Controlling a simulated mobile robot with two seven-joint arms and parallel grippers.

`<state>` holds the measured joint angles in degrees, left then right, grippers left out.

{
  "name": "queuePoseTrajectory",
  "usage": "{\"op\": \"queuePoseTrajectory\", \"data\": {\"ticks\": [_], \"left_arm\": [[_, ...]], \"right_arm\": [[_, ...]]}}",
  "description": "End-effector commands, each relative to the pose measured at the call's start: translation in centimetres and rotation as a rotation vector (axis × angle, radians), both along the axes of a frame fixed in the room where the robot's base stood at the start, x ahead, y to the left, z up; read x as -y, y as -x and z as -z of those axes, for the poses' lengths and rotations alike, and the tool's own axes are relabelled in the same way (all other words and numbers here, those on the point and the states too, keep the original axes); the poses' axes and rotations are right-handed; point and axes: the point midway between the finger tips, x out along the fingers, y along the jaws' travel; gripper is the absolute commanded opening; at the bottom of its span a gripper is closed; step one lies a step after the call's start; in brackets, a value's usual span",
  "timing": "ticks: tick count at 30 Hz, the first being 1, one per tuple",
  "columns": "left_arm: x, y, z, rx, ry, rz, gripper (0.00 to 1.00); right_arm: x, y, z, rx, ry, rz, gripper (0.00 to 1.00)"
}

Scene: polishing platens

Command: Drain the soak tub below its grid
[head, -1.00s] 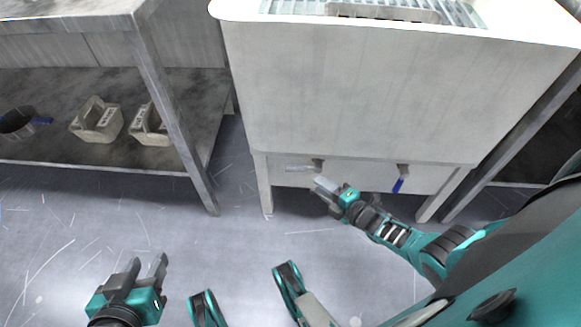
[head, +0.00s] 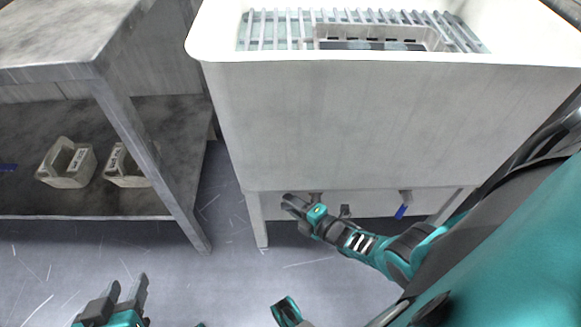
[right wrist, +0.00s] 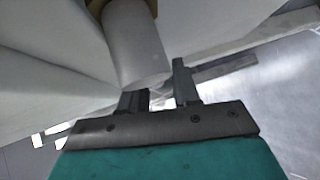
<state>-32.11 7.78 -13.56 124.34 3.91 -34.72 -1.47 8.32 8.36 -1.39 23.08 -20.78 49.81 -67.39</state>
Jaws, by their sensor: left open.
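The white soak tub (head: 330,120) stands in front of me in the head view. Its slatted grid (head: 280,30) lies in the top, with a recessed opening. Under the tub hang a left valve (head: 316,196), partly hidden by my right gripper, and a valve with a blue handle (head: 402,211) to its right. My right gripper (head: 288,203) is just beside the left valve. In the right wrist view its fingers (right wrist: 160,92) stand apart below a pale pipe (right wrist: 135,45), with nothing visible between them. My left gripper (head: 125,290) is open and empty, low over the floor.
A grey bench (head: 50,40) stands left of the tub. Its lower shelf (head: 170,190) carries two beige block-like containers (head: 66,163) and a blue-handled item at the edge. The tub's legs (head: 255,222) flank the valves. The floor in front is clear.

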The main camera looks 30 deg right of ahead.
Motion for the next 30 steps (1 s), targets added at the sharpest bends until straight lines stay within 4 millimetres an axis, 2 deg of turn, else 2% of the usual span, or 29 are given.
{"op": "queuePoseTrajectory", "data": {"ticks": [6,15,30], "left_arm": [[0.03,0.20,0.11,-0.005,0.001,0.000,0.42],[0.06,0.57,0.36,-0.014,0.002,0.001,0.42],[0.11,0.31,0.08,-0.007,0.002,0.001,0.42]], "right_arm": [[0.00,-0.01,-0.02,0.000,0.000,0.000,0.29],[0.02,-0.02,-0.02,0.000,0.000,0.000,0.01],[0.19,0.07,-0.03,-0.003,0.006,0.001,0.00]]}}
